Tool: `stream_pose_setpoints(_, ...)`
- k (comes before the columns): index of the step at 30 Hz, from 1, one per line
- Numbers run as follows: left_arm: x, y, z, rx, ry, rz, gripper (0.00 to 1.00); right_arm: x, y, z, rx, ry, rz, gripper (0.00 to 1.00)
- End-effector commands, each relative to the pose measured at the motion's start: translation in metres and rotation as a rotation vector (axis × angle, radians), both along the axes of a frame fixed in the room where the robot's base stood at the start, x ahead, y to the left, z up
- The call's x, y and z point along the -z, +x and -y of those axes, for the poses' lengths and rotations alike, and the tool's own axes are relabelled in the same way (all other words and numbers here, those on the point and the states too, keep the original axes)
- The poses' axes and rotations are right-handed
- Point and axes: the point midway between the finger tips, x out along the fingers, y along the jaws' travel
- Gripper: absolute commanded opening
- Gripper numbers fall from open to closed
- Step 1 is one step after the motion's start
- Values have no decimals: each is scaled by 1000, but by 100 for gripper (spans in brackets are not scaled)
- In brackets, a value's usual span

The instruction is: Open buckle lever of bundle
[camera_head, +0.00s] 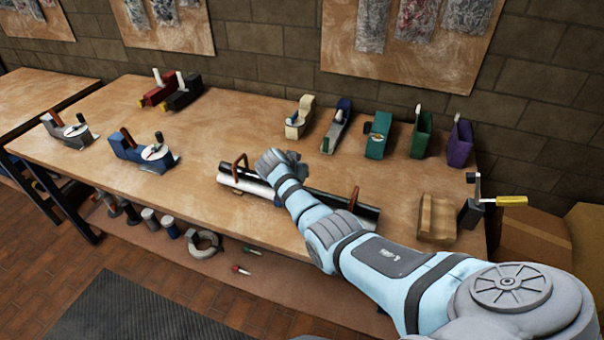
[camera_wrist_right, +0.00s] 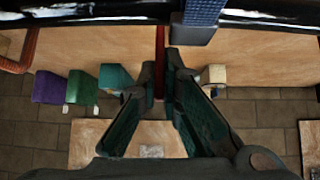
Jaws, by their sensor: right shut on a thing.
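The bundle of black and white tubes (camera_head: 362,209) lies across the table, with a reddish-brown handle (camera_head: 239,167) near each end. In the right wrist view the bundle (camera_wrist_right: 95,12) runs along the top, with a blue strap and buckle (camera_wrist_right: 202,14) around it. A thin dark red lever (camera_wrist_right: 160,42) reaches from the buckle side down between my fingers. My right gripper (camera_wrist_right: 162,64) is shut on this lever. In the head view my right forearm and wrist cover the middle of the bundle, so the buckle is mostly hidden. My left gripper is not in view.
Behind the bundle stand several holders, among them a cream one (camera_head: 299,120), a green one (camera_head: 378,135) and a purple one (camera_head: 460,143). Blue tools (camera_head: 140,152) stand left. A wooden block (camera_head: 437,217) and a yellow-handled crank (camera_head: 510,201) are at the right.

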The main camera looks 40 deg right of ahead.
Motion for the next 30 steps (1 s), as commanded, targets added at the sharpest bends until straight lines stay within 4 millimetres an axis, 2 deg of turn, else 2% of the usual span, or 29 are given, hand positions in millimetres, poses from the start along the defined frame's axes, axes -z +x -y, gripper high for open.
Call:
stream_pose_setpoints(2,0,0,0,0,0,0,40,0,0,0,-1,1,0,0)
stream_pose_setpoints(3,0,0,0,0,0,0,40,0,0,0,-1,1,0,9)
stream_pose_setpoints(4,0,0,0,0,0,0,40,0,0,0,-1,1,0,14)
stream_pose_setpoints(16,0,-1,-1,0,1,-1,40,-4,-2,-4,1,0,2,15)
stream_pose_setpoints(20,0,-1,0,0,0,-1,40,-19,-9,-18,-1,2,5,15)
stream_pose_setpoints(27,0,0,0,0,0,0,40,-66,-34,-58,-1,4,4,15)
stream_pose_setpoints(30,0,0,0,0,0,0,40,-79,-40,-69,-3,2,2,15)
